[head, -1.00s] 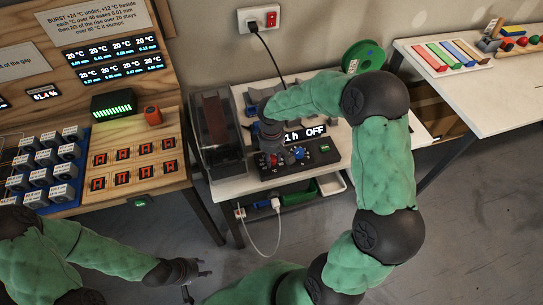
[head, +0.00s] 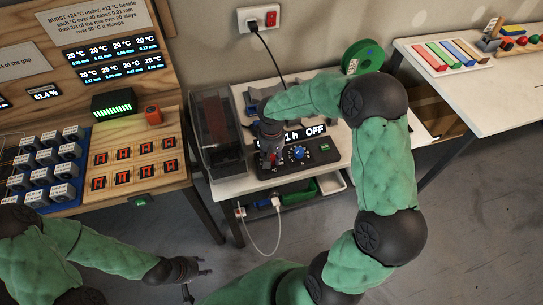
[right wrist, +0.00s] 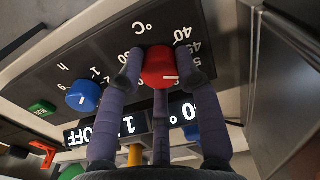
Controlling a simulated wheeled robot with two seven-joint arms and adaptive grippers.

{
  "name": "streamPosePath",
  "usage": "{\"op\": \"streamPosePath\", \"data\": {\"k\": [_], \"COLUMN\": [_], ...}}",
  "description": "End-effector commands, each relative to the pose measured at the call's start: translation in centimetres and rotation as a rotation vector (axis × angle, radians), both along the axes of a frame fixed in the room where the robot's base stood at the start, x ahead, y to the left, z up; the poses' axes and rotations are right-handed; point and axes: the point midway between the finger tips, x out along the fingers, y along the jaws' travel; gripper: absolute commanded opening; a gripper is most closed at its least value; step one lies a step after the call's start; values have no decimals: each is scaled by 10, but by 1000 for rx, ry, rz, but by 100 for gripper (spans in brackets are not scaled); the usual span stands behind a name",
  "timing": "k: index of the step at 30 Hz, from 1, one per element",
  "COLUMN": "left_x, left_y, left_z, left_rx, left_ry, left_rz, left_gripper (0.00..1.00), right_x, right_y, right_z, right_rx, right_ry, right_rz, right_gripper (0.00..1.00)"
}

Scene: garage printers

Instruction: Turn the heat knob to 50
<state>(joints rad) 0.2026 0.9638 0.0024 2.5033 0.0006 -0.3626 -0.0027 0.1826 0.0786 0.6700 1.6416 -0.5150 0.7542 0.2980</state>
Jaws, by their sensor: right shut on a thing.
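The heat knob (right wrist: 158,68) is red with a pale mark, on a dark panel (right wrist: 65,70) with a °C scale; 40, 45 and 50 show beside it. My right gripper (right wrist: 160,72) is shut on it, fingers around its sides. In the head view my right gripper (head: 271,161) comes down onto the panel's left part and mostly hides the red knob. The display (head: 308,134) reads "1 h OFF"; its left part is hidden. My left gripper (head: 198,281) is open and empty over the floor at the lower left.
A blue knob (head: 298,153) with an hour scale and a green button (head: 325,147) sit right of the red knob. A dark clear-walled box (head: 219,137) stands close at the left.

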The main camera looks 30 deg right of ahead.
Motion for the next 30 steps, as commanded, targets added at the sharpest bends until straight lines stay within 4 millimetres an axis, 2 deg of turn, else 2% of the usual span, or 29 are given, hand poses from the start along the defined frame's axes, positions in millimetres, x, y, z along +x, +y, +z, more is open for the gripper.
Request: {"op": "streamPosePath", "data": {"k": [7,21,22,24,30], "left_x": [0,0,0,0,0], "left_y": [0,0,0,0,0], "left_z": [-1,-1,-1,-1,-1], "left_rx": [0,0,0,0,0], "left_ry": [0,0,0,0,0], "left_rz": [0,0,0,0,0], "left_gripper": [40,40,40,40,40], "right_x": [0,0,0,0,0], "right_y": [0,0,0,0,0], "right_z": [0,0,0,0,0], "right_rx": [1,1,1,1,0], "right_ry": [-1,-1,-1,-1,-1], "right_rz": [-60,-70,-70,-70,-70], "right_gripper": [2,2,43,58,58]}}
